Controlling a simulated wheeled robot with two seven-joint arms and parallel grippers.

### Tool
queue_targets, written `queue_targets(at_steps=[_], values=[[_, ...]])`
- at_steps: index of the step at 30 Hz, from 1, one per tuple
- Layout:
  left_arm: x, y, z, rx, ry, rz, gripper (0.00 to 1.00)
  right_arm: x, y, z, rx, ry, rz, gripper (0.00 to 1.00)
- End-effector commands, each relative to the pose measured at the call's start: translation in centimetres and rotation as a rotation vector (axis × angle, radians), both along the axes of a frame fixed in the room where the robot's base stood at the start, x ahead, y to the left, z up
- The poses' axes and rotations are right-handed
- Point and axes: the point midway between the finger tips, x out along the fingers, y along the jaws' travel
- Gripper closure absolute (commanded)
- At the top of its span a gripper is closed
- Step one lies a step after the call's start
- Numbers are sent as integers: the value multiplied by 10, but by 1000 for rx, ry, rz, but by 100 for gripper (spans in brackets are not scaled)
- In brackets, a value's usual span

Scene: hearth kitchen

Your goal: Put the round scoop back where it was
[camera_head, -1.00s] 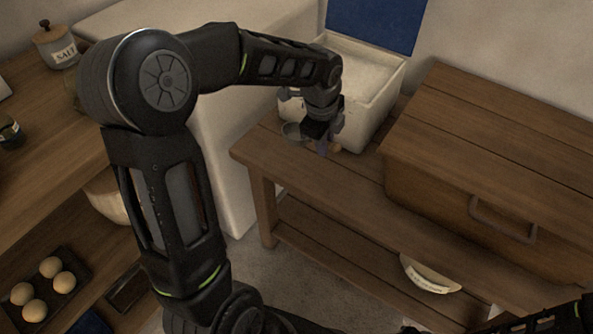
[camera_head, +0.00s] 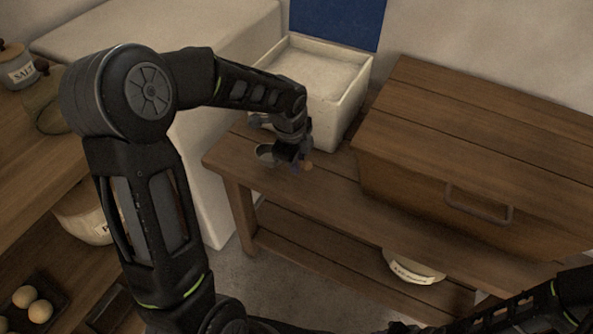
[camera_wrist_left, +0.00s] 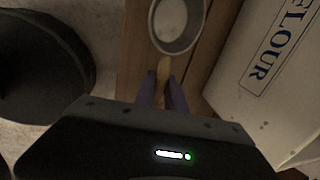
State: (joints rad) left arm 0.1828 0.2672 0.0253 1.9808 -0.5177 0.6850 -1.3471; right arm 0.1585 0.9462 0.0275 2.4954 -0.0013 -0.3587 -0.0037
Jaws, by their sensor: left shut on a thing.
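The round scoop has a grey metal bowl (camera_head: 266,152) and a pale wooden handle (camera_head: 307,166). My left gripper (camera_head: 297,162) is shut on that handle, at the left end of the wooden bench (camera_head: 222,163), in front of the white flour bin (camera_head: 338,118). In the left wrist view the scoop's bowl (camera_wrist_left: 174,22) is beyond my fingertips (camera_wrist_left: 161,80), with the bench boards behind it. I cannot tell whether the scoop touches the bench. My right gripper is not in view; only part of that arm shows at the lower right.
A wooden chest (camera_head: 440,190) with a metal handle stands on the bench, right of the bin. A pale labelled bowl (camera_head: 412,268) is on the lower shelf. A salt jar (camera_head: 22,68) stands on the left counter. The bench front edge is clear.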

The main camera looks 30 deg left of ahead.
Motion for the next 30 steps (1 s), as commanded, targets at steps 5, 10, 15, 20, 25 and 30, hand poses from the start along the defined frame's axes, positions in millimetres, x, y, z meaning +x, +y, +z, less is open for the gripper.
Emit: queue_targets(at_steps=[5, 10, 15, 20, 25, 30], values=[[-1, 0, -25, 0, 5, -1, 100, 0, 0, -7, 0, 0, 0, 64], [-1, 0, -37, 0, 2, -1, 100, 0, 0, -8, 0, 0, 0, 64], [0, 0, -36, 0, 1, 0, 100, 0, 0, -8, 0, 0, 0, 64], [-1, 0, -40, 0, 2, 0, 100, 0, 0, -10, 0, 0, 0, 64], [-1, 0, -38, 0, 2, 0, 70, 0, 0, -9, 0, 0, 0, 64], [-1, 0, -38, 0, 2, 0, 63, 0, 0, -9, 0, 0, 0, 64]])
